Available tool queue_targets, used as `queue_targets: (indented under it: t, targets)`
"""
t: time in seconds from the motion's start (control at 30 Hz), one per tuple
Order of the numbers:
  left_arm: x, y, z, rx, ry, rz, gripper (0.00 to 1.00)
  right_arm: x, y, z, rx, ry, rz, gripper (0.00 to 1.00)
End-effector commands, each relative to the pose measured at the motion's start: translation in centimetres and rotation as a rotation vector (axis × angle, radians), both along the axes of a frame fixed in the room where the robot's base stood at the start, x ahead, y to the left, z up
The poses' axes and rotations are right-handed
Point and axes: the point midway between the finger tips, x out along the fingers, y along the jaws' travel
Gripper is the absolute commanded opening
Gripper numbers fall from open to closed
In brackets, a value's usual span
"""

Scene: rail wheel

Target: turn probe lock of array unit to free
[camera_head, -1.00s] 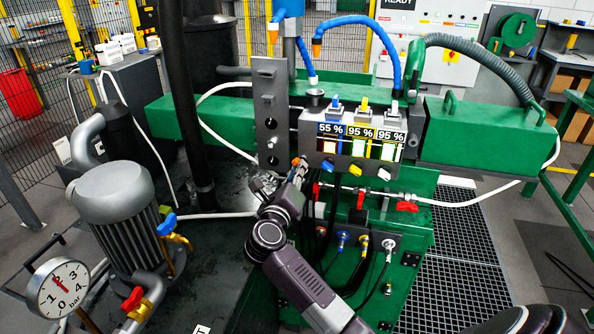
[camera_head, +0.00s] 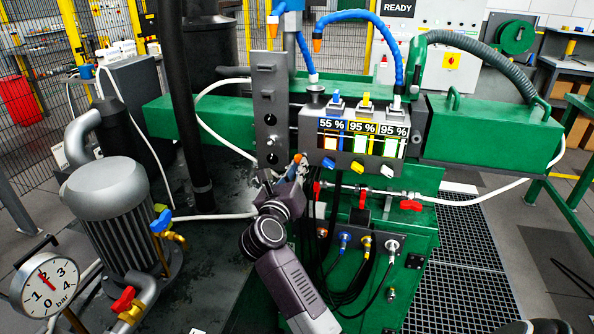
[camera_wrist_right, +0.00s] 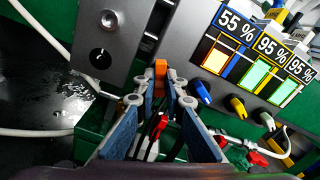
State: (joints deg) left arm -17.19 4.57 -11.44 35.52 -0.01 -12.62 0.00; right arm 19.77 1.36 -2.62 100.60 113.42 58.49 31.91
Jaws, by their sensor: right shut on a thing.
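The array unit (camera_head: 328,162) is a grey box with three lit displays reading 55 %, 95 % and 95 %; it also shows in the right wrist view (camera_wrist_right: 185,35). An orange lever (camera_wrist_right: 160,78), which looks like the probe lock, sits at the unit's lower left edge. It is small in the head view (camera_head: 298,158). My right gripper (camera_wrist_right: 159,92) is shut on the orange lever, its fingertips on either side of it. In the head view my right gripper (camera_head: 287,174) reaches up from below to that corner. My left gripper is not in view.
Blue, yellow and white knobs (camera_wrist_right: 237,107) sit on the unit's front, right of my fingers. A grey plate with holes (camera_head: 270,110) stands close on the left. Red-handled valves (camera_head: 410,205) and cables lie below. A motor (camera_head: 110,205) and gauge (camera_head: 45,285) stand left.

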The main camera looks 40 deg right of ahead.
Motion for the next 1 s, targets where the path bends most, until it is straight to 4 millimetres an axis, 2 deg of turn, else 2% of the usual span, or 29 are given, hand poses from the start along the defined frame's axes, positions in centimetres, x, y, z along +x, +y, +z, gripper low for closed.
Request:
queue_targets:
  t: [0.37, 0.83, 1.0]
  targets:
    - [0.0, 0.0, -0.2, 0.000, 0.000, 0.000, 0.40, 0.0, 0.1, -0.3, 0.014, -0.008, 0.001, 0.00]
    - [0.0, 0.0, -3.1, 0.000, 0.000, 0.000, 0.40, 0.0, 0.1, -0.6, 0.152, -0.168, 0.001, 0.00]
    - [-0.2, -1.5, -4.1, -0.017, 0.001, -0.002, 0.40, 0.0, 0.1, -0.6, 0.207, -0.232, 0.001, 0.00]
